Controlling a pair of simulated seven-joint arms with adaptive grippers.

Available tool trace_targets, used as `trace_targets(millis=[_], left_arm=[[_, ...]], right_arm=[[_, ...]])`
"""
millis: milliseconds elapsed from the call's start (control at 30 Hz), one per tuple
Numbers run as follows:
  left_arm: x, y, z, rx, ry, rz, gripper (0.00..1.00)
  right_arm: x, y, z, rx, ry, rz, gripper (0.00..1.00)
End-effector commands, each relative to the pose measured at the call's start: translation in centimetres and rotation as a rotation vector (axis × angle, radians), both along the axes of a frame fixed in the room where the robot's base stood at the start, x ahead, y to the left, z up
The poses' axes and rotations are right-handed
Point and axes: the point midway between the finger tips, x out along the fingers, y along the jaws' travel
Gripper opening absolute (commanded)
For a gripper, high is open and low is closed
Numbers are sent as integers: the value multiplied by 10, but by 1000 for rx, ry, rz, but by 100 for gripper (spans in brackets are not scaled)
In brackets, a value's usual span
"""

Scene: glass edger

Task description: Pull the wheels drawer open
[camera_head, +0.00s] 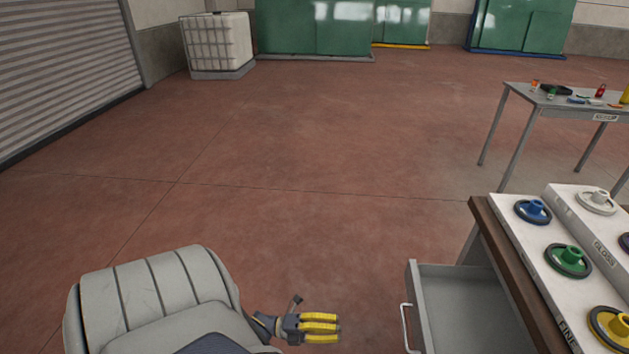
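A grey drawer (463,310) stands out from under the bench at the lower right, open, with the visible part of its inside empty. No label that names it as the wheels drawer shows. Its pale bar handle (405,328) is on the left-hand front. My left gripper (335,328), with yellow fingers, is left of the handle and points towards it, with a gap between them. It holds nothing that I can see, and its finger opening is unclear. The drawer's near end is cut off by the frame. My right gripper is out of view.
The bench (492,232) carries white racks with blue (533,211), green (568,260), yellow (610,326) and white wheels. A grey table (545,104) with small items stands behind. The red floor left of the drawer is clear.

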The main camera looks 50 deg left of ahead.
Motion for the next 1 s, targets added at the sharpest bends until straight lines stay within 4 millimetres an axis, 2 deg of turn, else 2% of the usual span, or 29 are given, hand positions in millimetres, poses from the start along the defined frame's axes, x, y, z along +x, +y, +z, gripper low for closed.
trace_targets(millis=[500,733,1000], left_arm=[[-59,58,-16,1,3,1,32],[-72,70,-19,1,1,0,32],[-74,72,-19,0,0,0,32]], right_arm=[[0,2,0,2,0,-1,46],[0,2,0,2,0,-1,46],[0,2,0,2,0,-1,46]])
